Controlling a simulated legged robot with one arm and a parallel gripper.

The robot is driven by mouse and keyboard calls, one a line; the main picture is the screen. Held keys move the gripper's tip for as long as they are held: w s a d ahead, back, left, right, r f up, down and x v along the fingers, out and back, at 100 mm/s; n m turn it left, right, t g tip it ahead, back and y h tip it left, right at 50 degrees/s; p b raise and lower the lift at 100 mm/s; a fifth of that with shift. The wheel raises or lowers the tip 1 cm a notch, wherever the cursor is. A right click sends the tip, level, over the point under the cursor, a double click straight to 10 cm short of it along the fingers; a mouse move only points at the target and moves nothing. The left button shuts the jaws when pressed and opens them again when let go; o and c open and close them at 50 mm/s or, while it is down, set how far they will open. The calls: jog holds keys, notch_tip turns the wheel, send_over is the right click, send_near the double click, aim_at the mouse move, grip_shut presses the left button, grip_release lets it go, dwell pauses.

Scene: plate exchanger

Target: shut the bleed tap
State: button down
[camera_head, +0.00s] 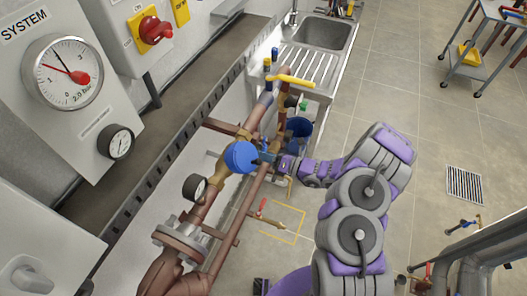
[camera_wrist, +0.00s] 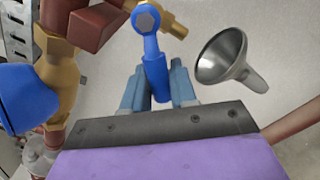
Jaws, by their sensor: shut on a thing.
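A small brass tap (camera_wrist: 172,24) with a blue lever (camera_wrist: 153,62) sits on the pipework in the wrist view; it appears to be the bleed tap. The lever runs from its bolt toward my gripper (camera_wrist: 158,84). My gripper's two blue-grey fingers are shut on the lever, one on each side. In the head view my gripper (camera_head: 271,158) reaches the pipes from the right, just beside the large blue round cap (camera_head: 240,157). The tap is small there and partly hidden by my gripper.
A metal funnel (camera_wrist: 222,55) is right of the lever in the wrist view. A red-handled tap (camera_head: 263,205) sits lower on the pipes. A dark blue bucket (camera_head: 299,127) stands behind my gripper. A sink (camera_head: 320,33) is at the back.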

jog(key=r+m+p, duration=0.1)
jog(key=m, duration=0.1)
jog(key=s+r+m+p, duration=0.1)
jog(key=m, duration=0.1)
jog(key=shift+a+r+m, duration=0.1)
jog(key=shift+m, duration=0.2)
jog(key=shift+r+m+p, duration=0.4)
jog(key=shift+m, duration=0.5)
jog(key=shift+r+m+p, duration=0.4)
jog(key=shift+m, duration=0.5)
jog(key=c, duration=1)
grip_release()
jog(key=shift+w+f, duration=0.1)
jog(key=shift+a, duration=0.1)
